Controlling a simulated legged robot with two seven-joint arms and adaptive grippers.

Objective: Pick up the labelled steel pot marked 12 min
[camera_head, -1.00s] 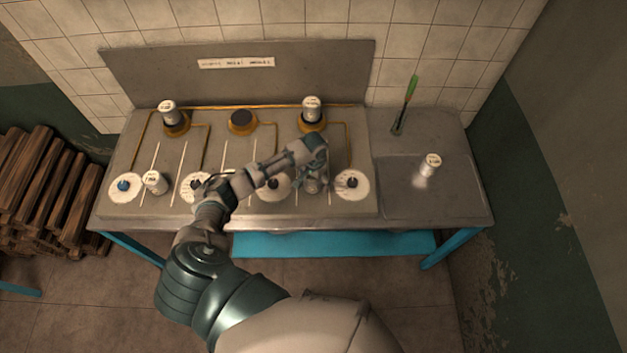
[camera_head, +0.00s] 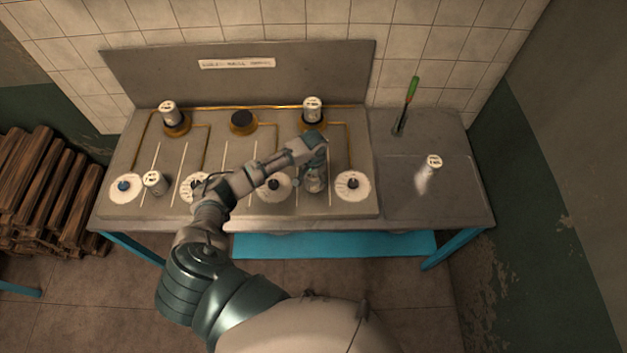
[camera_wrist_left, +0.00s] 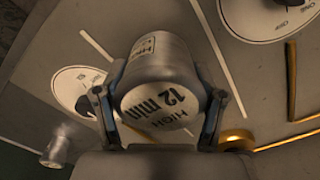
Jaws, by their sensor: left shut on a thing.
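The steel pot marked HIGH 12 min (camera_wrist_left: 165,85) fills the middle of the left wrist view, its white label facing the camera. My left gripper (camera_wrist_left: 162,112) has one finger on each side of the pot and is shut on it. In the head view my left gripper (camera_head: 315,168) is at the front right of the stove panel, between two white dials. The pot (camera_head: 315,184) shows there only partly, below the gripper. I cannot tell whether it is clear of the panel. My right gripper is not in view.
Other labelled pots stand on the left burner (camera_head: 175,127), the right burner (camera_head: 312,124), the panel's left (camera_head: 155,183) and the right side counter (camera_head: 428,175). The middle burner (camera_head: 243,122) is empty.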

